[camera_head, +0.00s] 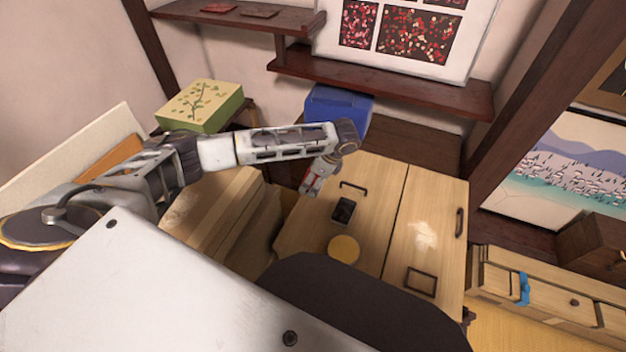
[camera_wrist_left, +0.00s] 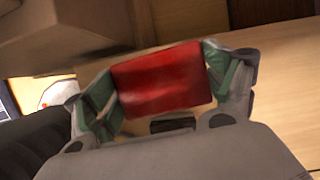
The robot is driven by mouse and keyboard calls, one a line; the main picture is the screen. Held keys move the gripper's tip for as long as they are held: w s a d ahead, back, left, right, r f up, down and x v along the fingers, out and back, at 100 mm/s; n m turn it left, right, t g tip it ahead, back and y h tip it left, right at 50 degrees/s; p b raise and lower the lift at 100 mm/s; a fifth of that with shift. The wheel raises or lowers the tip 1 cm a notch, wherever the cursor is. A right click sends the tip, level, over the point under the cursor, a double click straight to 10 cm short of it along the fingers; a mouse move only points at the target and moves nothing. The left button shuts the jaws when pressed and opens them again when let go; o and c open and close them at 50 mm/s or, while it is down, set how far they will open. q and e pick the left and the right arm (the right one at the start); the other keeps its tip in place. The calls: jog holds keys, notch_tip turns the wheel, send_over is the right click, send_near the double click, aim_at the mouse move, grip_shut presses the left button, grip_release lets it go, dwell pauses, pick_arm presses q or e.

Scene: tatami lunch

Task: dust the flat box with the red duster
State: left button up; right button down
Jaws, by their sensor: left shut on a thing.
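My left gripper (camera_head: 316,186) is above the back left part of the pale wooden surface (camera_head: 385,225), pointing down. In the left wrist view, its green-padded fingers (camera_wrist_left: 162,88) are shut on the red duster (camera_wrist_left: 165,80), which shows as a blurred red block between them. Only small red parts show in the head view. A small dark rectangular thing (camera_head: 344,210) lies on the wood just right of and nearer than the gripper; I cannot tell for sure whether it is the flat box. The duster appears apart from it. My right gripper is not in view.
A yellow round thing (camera_head: 343,249) and a thin dark frame (camera_head: 421,281) are on the wooden surface. A pale patch (camera_head: 425,235) marks its right half. A blue box (camera_head: 338,108) stands behind, and a green patterned box (camera_head: 200,103) is at the back left.

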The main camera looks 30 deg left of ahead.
pick_arm(q)
jog(key=o, duration=0.5)
jog(key=c, duration=0.4)
jog(key=shift+o, duration=0.2)
jog(key=shift+n, duration=0.3)
